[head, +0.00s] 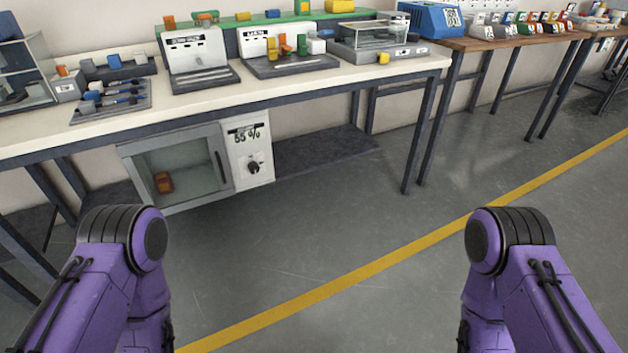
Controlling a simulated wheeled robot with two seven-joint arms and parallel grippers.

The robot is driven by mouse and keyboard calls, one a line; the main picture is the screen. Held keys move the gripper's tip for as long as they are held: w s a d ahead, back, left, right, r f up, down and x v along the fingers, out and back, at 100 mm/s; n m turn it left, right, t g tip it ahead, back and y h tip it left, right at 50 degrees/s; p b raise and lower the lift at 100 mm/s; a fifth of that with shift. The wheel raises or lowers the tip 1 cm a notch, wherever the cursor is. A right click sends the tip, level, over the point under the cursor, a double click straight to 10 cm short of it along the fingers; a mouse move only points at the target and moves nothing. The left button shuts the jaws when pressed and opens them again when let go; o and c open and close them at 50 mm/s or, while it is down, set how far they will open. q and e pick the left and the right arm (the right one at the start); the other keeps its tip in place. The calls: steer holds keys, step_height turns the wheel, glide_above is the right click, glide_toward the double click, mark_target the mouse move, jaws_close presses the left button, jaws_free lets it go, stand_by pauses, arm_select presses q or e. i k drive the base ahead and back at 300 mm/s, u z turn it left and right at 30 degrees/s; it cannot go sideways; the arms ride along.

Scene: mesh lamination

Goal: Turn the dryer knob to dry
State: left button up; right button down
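The dryer (237,133) is a light grey cabinet on the shelf under the white-topped bench. What the knob is set to is too small to tell. The dryer's glass door (185,166) looks shut, with a dark handle on its right side and an orange-brown object (163,182) inside. Purple links of both my arms show at the lower left and lower right, well apart from the dryer. Neither gripper is in view.
The white bench (330,82) carries several grey devices and coloured blocks. Dark bench legs (425,130) stand to the right of the dryer. The grey floor (320,230) in front of it is clear, crossed by a yellow line (370,270). More benches continue to the right.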

mark_target(254, 167)
steer(key=z, duration=0.9)
steer(key=i, duration=0.75)
steer(key=u, duration=0.5)
